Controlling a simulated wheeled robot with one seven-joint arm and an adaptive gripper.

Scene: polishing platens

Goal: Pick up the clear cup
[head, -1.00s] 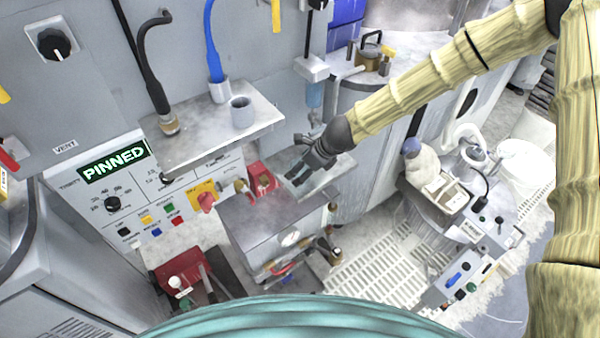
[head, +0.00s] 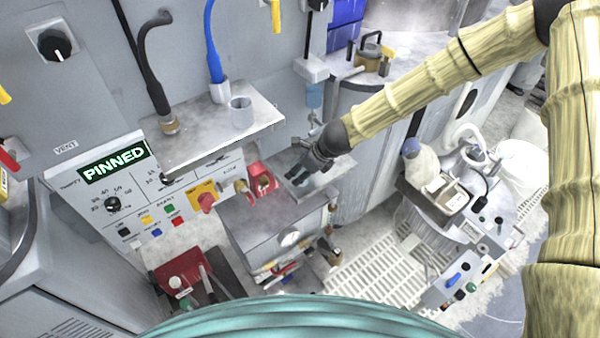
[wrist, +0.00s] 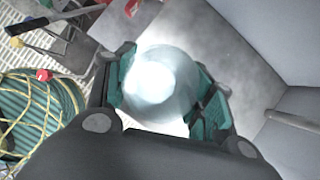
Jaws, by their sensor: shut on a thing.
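The clear cup (wrist: 160,82) shows in the wrist view as a pale, glassy round shape between the two teal-padded fingers of my gripper (wrist: 165,92). Both pads are against its sides, so my gripper is shut on it. In the head view my gripper (head: 302,174) is over a small metal shelf at the middle, just right of a red fitting. The cup can hardly be made out there, as the fingers are in front of it. I cannot tell whether the cup still touches the shelf.
The metal shelf (head: 335,172) adjoins a grey box with a gauge (head: 290,238). A red fitting (head: 262,181) stands close left of my gripper. An upper ledge (head: 205,140) holds a grey cup (head: 241,110). White floor grating (head: 380,272) lies below right.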

